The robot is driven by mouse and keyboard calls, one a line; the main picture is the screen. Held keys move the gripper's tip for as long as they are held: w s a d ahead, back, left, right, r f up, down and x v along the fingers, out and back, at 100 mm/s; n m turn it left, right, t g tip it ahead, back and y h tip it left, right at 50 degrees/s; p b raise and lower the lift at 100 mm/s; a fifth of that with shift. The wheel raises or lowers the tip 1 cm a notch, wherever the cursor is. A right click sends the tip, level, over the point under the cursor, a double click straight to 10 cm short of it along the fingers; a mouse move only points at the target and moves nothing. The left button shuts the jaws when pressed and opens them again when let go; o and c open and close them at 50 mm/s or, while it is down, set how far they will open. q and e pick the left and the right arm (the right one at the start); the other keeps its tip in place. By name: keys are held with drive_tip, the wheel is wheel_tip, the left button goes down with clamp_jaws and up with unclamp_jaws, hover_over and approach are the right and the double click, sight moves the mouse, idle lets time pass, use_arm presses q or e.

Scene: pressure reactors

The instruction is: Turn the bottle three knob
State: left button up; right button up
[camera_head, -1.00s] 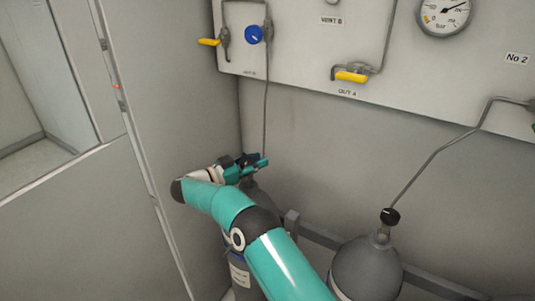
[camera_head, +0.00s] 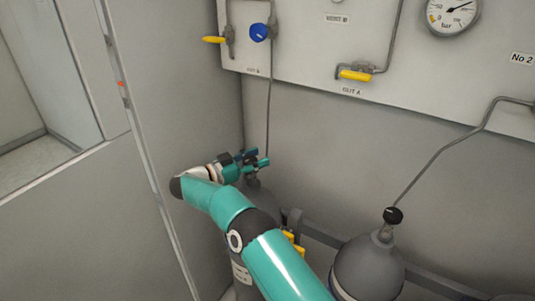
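A grey gas bottle (camera_head: 240,260) stands at the left, largely hidden behind my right arm. Its top (camera_head: 256,188) shows just below my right gripper (camera_head: 258,158). That bottle's knob is hidden or cannot be told apart from the gripper. My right gripper is at the top of this bottle, by the thin pipe. Its two fingers show, but whether they hold something is too small to tell. A second grey bottle (camera_head: 368,268) stands at the right, with a black knob (camera_head: 393,215) on top. No bottle number is readable. My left gripper is not in view.
A wall panel (camera_head: 290,60) carries a blue knob (camera_head: 259,32), yellow-handled valves (camera_head: 356,75) and a gauge (camera_head: 452,12). A rail (camera_head: 325,235) runs behind the bottles. Small yellow parts (camera_head: 291,239) show beside my arm. A grey wall (camera_head: 185,110) stands close at left.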

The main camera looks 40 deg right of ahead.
drive_tip(key=shift+a, duration=0.1)
drive_tip(key=a, duration=0.7)
drive_tip(key=shift+w, duration=0.2)
drive_tip(key=shift+a, duration=0.15)
idle(0.4)
